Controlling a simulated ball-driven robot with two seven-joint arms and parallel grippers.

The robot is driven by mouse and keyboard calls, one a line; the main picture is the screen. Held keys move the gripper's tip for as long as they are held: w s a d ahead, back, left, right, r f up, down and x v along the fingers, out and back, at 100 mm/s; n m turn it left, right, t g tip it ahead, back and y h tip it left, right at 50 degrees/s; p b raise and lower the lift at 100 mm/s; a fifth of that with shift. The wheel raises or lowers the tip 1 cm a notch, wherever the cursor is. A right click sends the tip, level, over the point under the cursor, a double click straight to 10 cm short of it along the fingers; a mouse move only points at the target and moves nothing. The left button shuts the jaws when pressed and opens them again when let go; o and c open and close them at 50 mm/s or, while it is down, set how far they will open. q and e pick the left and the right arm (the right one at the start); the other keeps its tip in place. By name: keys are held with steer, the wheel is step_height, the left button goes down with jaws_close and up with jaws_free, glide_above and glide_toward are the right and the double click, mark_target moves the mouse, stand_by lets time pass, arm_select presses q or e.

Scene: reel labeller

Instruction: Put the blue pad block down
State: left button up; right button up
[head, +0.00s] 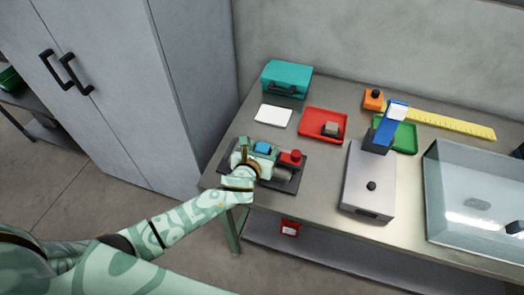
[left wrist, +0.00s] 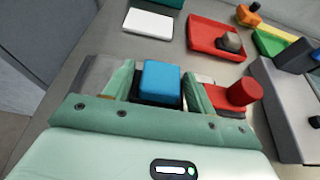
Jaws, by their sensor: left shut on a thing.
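The blue pad block (head: 263,147) has a blue top, and the left wrist view shows the blue pad (left wrist: 160,78) above a dark lower part. My left gripper (head: 259,154) is shut on it, with one green finger on each side in the left wrist view (left wrist: 158,95). The block is over the dark base plate of a small device (head: 294,184) near the table's left front edge. Whether its underside touches the plate is hidden. A red round knob (head: 291,156) is just right of the gripper. My right gripper is not in view.
Behind are a white pad (head: 273,115), a teal case (head: 287,79) and a red tray (head: 313,134) holding a grey-topped block. To the right are a grey machine (head: 368,185), a green tray (head: 407,146), a yellow ruler (head: 450,124) and a clear bin (head: 470,165).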

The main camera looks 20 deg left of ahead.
arm_select(q)
steer(key=shift+f, duration=0.1)
steer(key=o, duration=0.7)
steer(key=shift+o, duration=0.2)
steer(key=shift+s+r, duration=0.2)
steer(key=shift+r, duration=0.05)
steer(key=p+v, duration=0.3)
steer(key=v, duration=0.8)
steer(key=shift+s, duration=0.35)
steer(key=shift+a+r, duration=0.1)
